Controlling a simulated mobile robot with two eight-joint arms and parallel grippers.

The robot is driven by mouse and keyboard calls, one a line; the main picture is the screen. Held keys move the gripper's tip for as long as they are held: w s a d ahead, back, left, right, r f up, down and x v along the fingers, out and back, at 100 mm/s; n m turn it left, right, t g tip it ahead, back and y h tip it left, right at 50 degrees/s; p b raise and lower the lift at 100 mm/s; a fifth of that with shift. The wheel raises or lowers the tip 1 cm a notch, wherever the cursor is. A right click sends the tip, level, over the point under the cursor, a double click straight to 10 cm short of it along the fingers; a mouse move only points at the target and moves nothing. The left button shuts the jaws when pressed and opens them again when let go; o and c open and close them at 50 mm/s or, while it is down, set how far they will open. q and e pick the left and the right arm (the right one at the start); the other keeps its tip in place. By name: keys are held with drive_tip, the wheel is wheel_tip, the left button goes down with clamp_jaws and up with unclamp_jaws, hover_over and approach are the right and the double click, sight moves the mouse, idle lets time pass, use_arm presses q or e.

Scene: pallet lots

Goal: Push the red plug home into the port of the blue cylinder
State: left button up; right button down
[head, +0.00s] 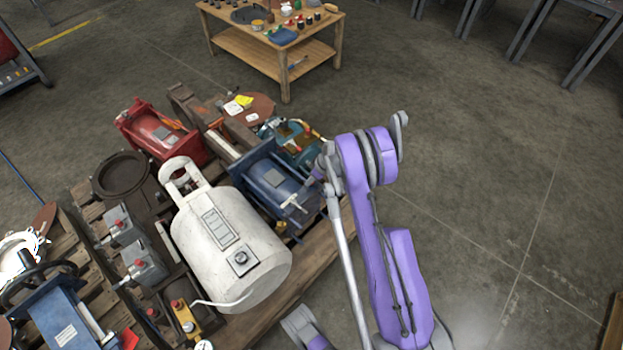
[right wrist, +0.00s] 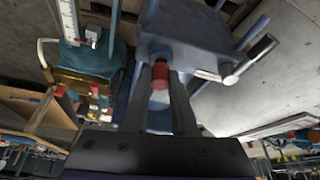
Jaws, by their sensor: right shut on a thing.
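The blue cylinder (head: 268,182) lies on the pallet in the head view, right of the white tank. Its blue end block (right wrist: 188,42) fills the upper middle of the right wrist view, with a metal rod at the right. My right gripper (head: 314,182) is at the cylinder's right side. In the right wrist view its two fingers are shut on the red plug (right wrist: 160,75), which lies between the fingertips against the blue block. The port is hidden behind the plug, and I cannot tell how deep the plug sits.
A red machine (head: 160,135) lies farther left. A wooden table (head: 270,68) stands at the back.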

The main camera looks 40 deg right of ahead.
drive_tip(key=shift+f+b, duration=0.4)
drive_tip(key=shift+b, duration=0.05)
idle(0.8)
drive_tip(key=shift+s+a+f+b, duration=0.25)
drive_tip(key=shift+a+f+b, duration=0.05)
drive_tip(key=shift+f+b, duration=0.25)
drive_tip(key=c, duration=0.6)
unclamp_jaws()
drive_tip(key=shift+c, duration=0.2)
drive_tip(key=p+v, duration=0.3)
drive_tip(key=v, duration=0.9)
drive_tip(key=shift+w+d, duration=0.2)
drive_tip(key=shift+w, duration=0.05)
